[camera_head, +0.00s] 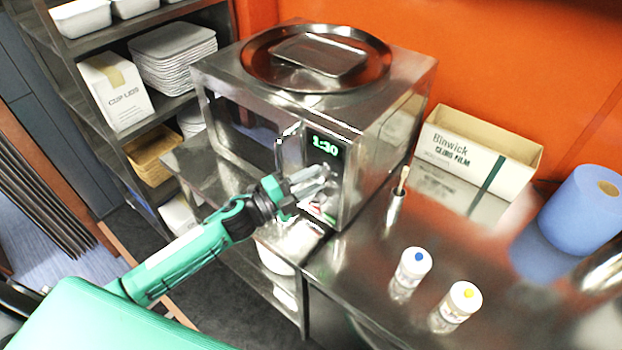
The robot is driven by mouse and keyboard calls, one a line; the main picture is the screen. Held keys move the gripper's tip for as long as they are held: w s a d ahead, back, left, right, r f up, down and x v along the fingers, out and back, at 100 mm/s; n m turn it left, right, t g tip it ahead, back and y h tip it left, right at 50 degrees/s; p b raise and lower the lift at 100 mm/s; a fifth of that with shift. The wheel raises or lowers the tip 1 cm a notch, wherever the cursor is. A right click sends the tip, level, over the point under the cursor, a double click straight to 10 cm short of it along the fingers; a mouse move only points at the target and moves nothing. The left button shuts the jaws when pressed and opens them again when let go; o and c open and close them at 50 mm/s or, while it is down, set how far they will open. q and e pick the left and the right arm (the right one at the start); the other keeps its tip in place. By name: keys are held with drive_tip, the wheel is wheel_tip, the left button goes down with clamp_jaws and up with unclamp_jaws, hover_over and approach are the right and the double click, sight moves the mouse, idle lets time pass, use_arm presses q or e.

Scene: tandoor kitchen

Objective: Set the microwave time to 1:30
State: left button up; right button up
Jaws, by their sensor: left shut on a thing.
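The microwave (390,135) is a shiny steel box on the steel counter, with a dark door window at its left front. Its display (324,145) glows green and reads 1:30. My left gripper (318,182) reaches in from the lower left and is at the control panel just below the display. Its fingers are shut on what looks like the panel's knob, which they mostly hide. A small red and green patch shows lower on the panel. My right gripper is not in view.
A round tray (262,68) with a smaller rectangular one lies on the microwave. To the right are a cardboard box (455,150), a blue roll (575,215), and two capped bottles (411,268) (457,303). A shelf with white trays (175,60) stands left.

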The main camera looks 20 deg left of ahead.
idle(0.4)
use_arm(q)
drive_tip(key=o, duration=1)
drive_tip(key=shift+s+a+f, duration=0.15)
drive_tip(key=shift+s+a, duration=0.15)
drive_tip(key=b+v, duration=0.5)
drive_tip(key=v, duration=0.8)
drive_tip(key=shift+r+b, duration=0.3)
